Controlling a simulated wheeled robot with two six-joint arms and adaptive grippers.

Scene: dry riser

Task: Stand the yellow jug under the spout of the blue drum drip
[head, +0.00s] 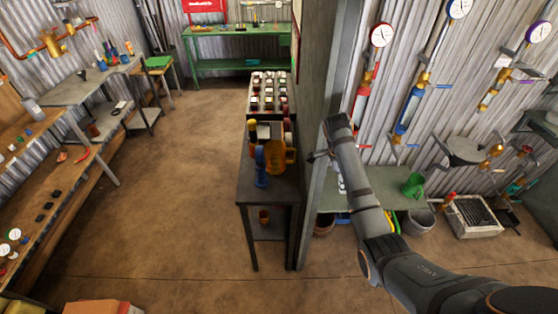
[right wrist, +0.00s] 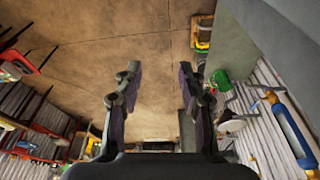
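A blue cylinder (head: 405,116), likely the blue drum, is fixed upright to the corrugated wall below a round gauge. It also shows at the right of the right wrist view (right wrist: 291,132). Its spout is too small to make out. A yellow thing (head: 393,222), partly hidden behind my right arm, sits low under the green bench; I cannot tell whether it is the jug. A yellow shape also shows at the top of the right wrist view (right wrist: 203,43). My right gripper (right wrist: 158,80) is open and empty, with floor between its fingers. My left gripper is not in view.
A green jug (head: 413,185) stands on the green bench (head: 388,199). A grey post (head: 322,130) rises left of my right arm. A red cylinder (head: 363,100) hangs beside the blue one. A dark table (head: 253,187) holds several items. Open floor (head: 180,180) lies left.

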